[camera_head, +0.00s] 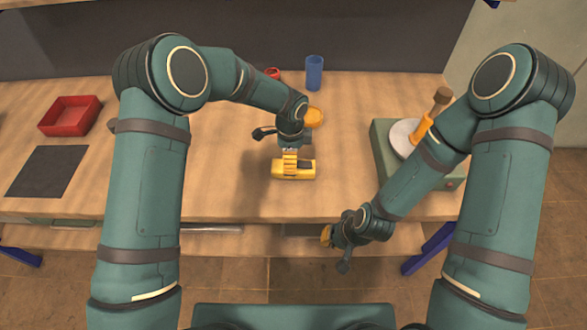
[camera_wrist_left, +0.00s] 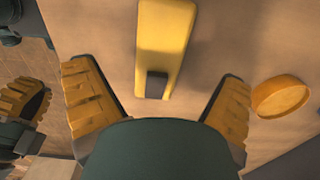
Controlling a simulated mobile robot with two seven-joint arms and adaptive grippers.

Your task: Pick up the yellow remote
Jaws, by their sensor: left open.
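The yellow remote (camera_head: 280,171) lies on the wooden table near its front middle. In the left wrist view the remote (camera_wrist_left: 165,40) is a long yellow block with a dark patch at its near end. My left gripper (camera_head: 291,159) is over the remote in the head view. In the left wrist view its ribbed yellow fingers (camera_wrist_left: 157,108) are wide apart, with the remote's near end ahead of and between them, touching neither. My right gripper (camera_head: 328,236) hangs at the table's front edge, away from the remote; its finger gap is not clear.
A round orange thing (camera_head: 315,117) lies behind the remote, partly hidden by my left wrist. A blue cup (camera_head: 314,73) and a red item (camera_head: 272,73) stand at the back. A red tray (camera_head: 70,116) and dark mat (camera_head: 47,171) are left. A green machine (camera_head: 386,150) stands right.

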